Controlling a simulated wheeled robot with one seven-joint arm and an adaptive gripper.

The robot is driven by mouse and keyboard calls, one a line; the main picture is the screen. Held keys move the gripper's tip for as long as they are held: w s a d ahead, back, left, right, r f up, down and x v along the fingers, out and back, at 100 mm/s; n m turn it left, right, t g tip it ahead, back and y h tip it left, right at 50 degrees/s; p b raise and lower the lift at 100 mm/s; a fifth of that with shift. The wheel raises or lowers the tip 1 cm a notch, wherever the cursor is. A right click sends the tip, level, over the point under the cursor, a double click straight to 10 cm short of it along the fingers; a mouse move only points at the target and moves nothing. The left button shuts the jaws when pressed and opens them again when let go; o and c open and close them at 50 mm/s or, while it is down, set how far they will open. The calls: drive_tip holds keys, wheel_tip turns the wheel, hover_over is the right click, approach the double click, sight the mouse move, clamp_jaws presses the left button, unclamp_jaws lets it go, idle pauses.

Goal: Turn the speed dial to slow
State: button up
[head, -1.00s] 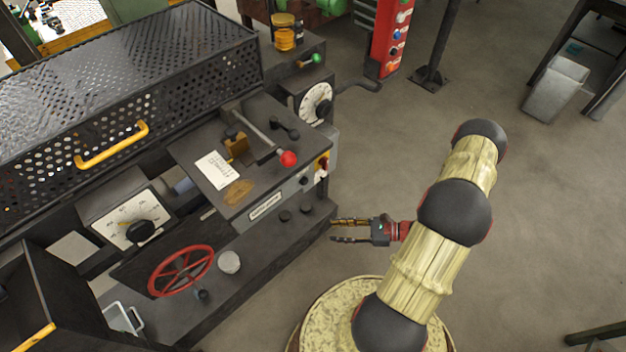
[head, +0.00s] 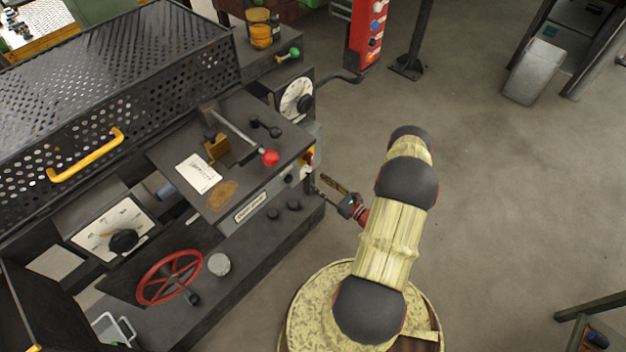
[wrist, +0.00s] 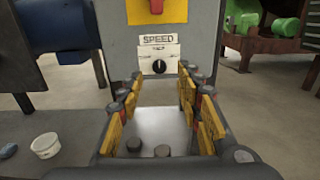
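The speed dial (wrist: 159,66) is a small black round knob on a pale plate, below a label reading SPEED (wrist: 158,40). Its white pointer line looks about upright; the plate's markings are too small to read. In the head view my gripper (head: 331,184) is close beside the machine's right end.
A red switch on a yellow plate (wrist: 157,10) sits just above the dial. A lever with a red ball (head: 270,158) and a red handwheel (head: 170,277) are on the machine. Dark round knobs (head: 294,205) stand on the lower ledge. Open floor lies to the right.

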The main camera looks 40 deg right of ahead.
sight(310, 176)
drive_tip(key=shift+w+a+b, duration=0.2)
drive_tip(key=shift+w+b, duration=0.2)
drive_tip(key=shift+w, duration=1.65)
drive_tip(key=shift+c, duration=0.2)
clamp_jaws()
